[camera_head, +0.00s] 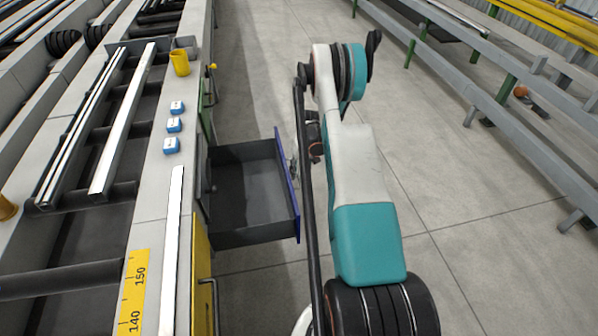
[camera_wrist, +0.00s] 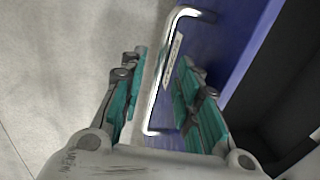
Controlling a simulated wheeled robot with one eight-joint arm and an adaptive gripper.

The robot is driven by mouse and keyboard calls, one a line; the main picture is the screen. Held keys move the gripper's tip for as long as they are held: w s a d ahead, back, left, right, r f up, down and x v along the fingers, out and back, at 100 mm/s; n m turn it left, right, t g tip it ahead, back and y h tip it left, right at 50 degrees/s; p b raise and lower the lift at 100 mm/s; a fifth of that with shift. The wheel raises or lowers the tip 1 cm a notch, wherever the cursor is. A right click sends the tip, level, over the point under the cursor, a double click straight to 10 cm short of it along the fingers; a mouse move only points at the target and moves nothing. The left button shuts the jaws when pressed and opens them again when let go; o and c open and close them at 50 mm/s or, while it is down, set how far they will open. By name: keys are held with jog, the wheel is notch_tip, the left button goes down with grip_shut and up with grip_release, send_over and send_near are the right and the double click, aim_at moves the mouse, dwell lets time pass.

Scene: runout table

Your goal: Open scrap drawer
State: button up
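The drawer (camera_head: 247,213) with a blue front (camera_head: 287,187) stands pulled well out from the side of the table. Its grey inside looks empty. In the wrist view the blue front (camera_wrist: 226,40) carries a shiny bar handle (camera_wrist: 155,100) and a small label too blurred to read. My gripper (camera_wrist: 162,62) is at the handle, one teal-padded finger on each side of the bar. A gap shows between the fingers and the bar, so it looks open around it. In the head view my arm largely hides my gripper.
The runout table (camera_head: 150,205) holds long metal bars, blue blocks (camera_head: 174,125) and a yellow cup (camera_head: 180,62). A yellow front with a handle (camera_head: 203,275) is nearer on the same side. Grey floor (camera_head: 450,160) is clear right of my arm, up to a rail (camera_head: 530,125).

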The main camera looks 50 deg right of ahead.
jog(key=shift+r, duration=0.1)
notch_tip(320, 180, up, 12)
jog(key=s+d, duration=0.1)
jog(key=shift+s+d+f, duration=0.15)
jog(key=shift+d+f, duration=0.05)
jog(key=shift+d, duration=0.2)
